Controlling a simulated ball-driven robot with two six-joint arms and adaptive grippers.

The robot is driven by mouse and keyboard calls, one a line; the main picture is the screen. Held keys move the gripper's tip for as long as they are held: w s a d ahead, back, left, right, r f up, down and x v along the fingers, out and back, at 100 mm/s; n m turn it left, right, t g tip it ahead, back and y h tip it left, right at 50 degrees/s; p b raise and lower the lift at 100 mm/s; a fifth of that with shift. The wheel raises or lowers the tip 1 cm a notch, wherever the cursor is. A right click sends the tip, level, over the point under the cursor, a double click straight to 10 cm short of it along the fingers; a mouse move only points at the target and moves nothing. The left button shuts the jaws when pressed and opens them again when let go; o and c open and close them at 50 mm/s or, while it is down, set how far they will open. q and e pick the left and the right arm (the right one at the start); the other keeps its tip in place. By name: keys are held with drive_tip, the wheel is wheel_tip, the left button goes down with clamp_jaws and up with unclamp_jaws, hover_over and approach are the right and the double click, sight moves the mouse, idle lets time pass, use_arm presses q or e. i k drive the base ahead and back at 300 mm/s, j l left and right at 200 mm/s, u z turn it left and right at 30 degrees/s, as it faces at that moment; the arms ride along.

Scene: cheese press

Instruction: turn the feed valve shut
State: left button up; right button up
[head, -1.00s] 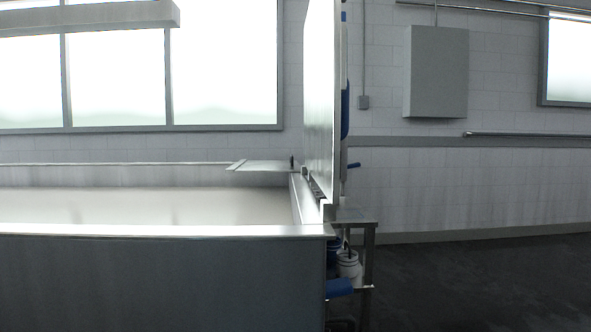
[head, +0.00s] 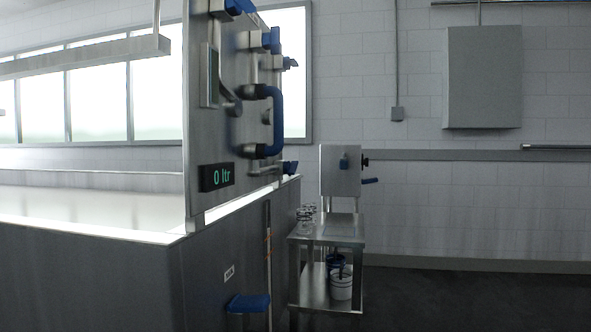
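A steel control panel (head: 198,140) stands at the corner of the big vat in the head view, seen at a steep angle. It carries a display (head: 217,177) reading "0 ltr", a blue U-shaped pipe or handle (head: 278,120) and several blue valve handles, such as one at the top (head: 238,6). Another blue lever (head: 248,304) sits low on the vat's end, below a small label (head: 229,272) too small to read. I cannot tell which handle is the feed valve, or its setting. Neither gripper is in view.
The steel vat (head: 85,265) fills the left. A steel cart (head: 350,240) behind it holds glassware (head: 306,222), a white bucket (head: 341,288) and a box with a blue handle (head: 340,168). A pole (head: 268,245) leans by the vat. Dark floor (head: 460,300) at right is clear.

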sight(289, 168)
drive_tip(key=l+u, duration=0.4)
drive_tip(key=i+l+u, duration=0.1)
drive_tip(key=u, duration=0.3)
drive_tip(key=i+l+u, duration=0.2)
drive_tip(key=u, duration=0.25)
drive_tip(key=i+l+u, duration=0.15)
drive_tip(key=u, duration=0.25)
